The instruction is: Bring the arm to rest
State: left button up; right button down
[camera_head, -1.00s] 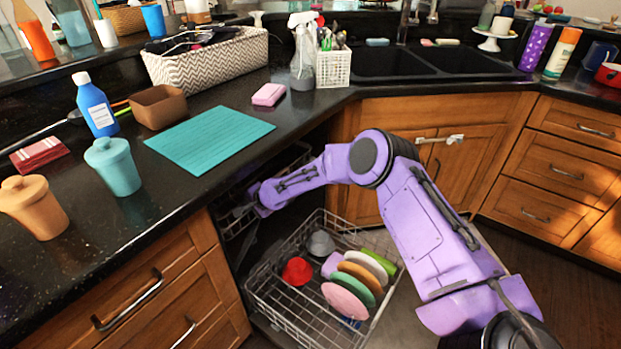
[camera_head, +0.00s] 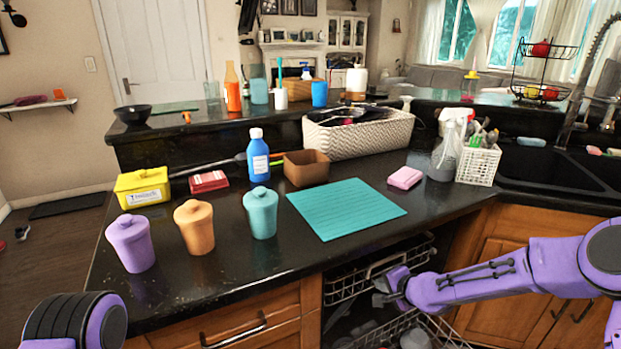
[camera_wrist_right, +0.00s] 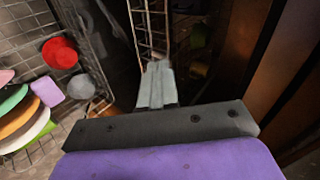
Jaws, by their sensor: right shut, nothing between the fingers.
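My right arm, purple, comes in from the right in the head view. Its gripper (camera_head: 383,293) is at the dishwasher opening under the counter, by the upper rack (camera_head: 345,288). In the right wrist view the gripper's grey fingers (camera_wrist_right: 157,85) are together with nothing between them. Part of my left arm (camera_head: 75,322) shows at the lower left corner of the head view; its gripper is out of view.
The lower dishwasher rack (camera_head: 405,325) is pulled out below the arm. In the right wrist view a red bowl (camera_wrist_right: 60,53) and colored plates (camera_wrist_right: 15,120) sit in it. The counter edge (camera_head: 290,270) runs just above the gripper. A teal mat (camera_head: 345,208) lies on the counter.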

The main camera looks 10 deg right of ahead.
jog(key=s+d+f+n+g+h, duration=0.1)
jog(key=s+f, duration=0.5)
jog(key=s, duration=0.8)
jog(key=s+d+f+n+g+h, duration=0.2)
jog(key=s+f, duration=0.4)
jog(key=s, duration=0.7)
jog(key=s+d+f+n+g+h, duration=0.2)
jog(key=s+f, duration=0.4)
jog(key=s, duration=0.8)
jog(key=shift+s+n+g+h, duration=0.3)
jog(key=shift+n+g+h, duration=0.3)
jog(key=shift+g+h, duration=0.15)
jog(key=shift+a+f, duration=0.1)
